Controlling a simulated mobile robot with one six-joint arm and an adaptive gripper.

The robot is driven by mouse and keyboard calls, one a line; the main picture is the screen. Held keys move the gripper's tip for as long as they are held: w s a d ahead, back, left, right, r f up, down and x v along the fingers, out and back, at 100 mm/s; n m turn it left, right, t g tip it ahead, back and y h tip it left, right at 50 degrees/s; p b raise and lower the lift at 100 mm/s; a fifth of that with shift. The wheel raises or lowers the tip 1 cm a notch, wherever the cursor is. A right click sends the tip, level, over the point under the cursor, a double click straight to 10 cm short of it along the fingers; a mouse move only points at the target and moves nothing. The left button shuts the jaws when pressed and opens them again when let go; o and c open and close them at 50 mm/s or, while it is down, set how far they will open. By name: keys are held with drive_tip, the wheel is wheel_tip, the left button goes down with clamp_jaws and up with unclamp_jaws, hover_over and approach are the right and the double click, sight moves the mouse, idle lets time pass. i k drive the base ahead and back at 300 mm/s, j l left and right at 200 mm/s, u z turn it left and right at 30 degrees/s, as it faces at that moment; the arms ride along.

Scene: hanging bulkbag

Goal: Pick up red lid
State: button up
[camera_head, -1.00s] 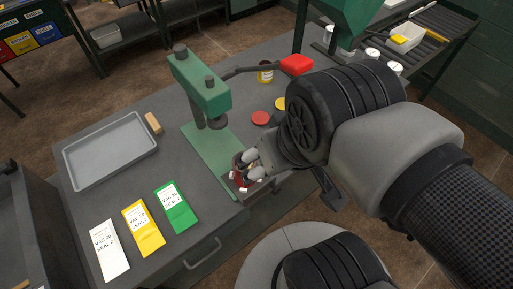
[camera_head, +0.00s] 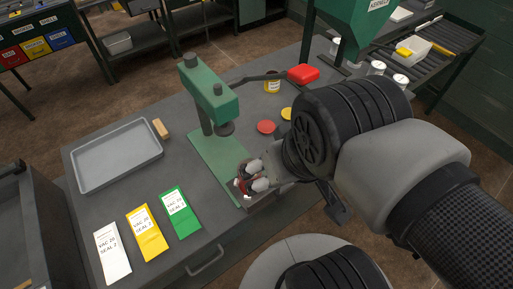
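The red lid (camera_head: 266,127) lies flat on the grey bench, right of the green press and left of the yellow lid (camera_head: 287,114). My gripper (camera_head: 244,186) is low over the front edge of the bench, by the front right corner of the press's green base plate. It is nearer the front than the red lid and apart from it. Some dark red and white shows at its fingertips; I cannot tell whether this is part of the fingers or a thing between them. Its opening is not clear at this size.
A grey tray (camera_head: 118,153) and white, yellow and green packets (camera_head: 180,212) lie to the left.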

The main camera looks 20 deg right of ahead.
sight(266, 126)
drive_tip(key=l+u, duration=0.35)
drive_tip(key=l, duration=0.2)
drive_tip(key=l+u, duration=0.35)
drive_tip(key=l, duration=0.25)
drive_tip(key=k+l+u, duration=0.15)
drive_tip(key=l+u, duration=0.2)
drive_tip(key=l, duration=0.15)
drive_tip(key=i, duration=0.5)
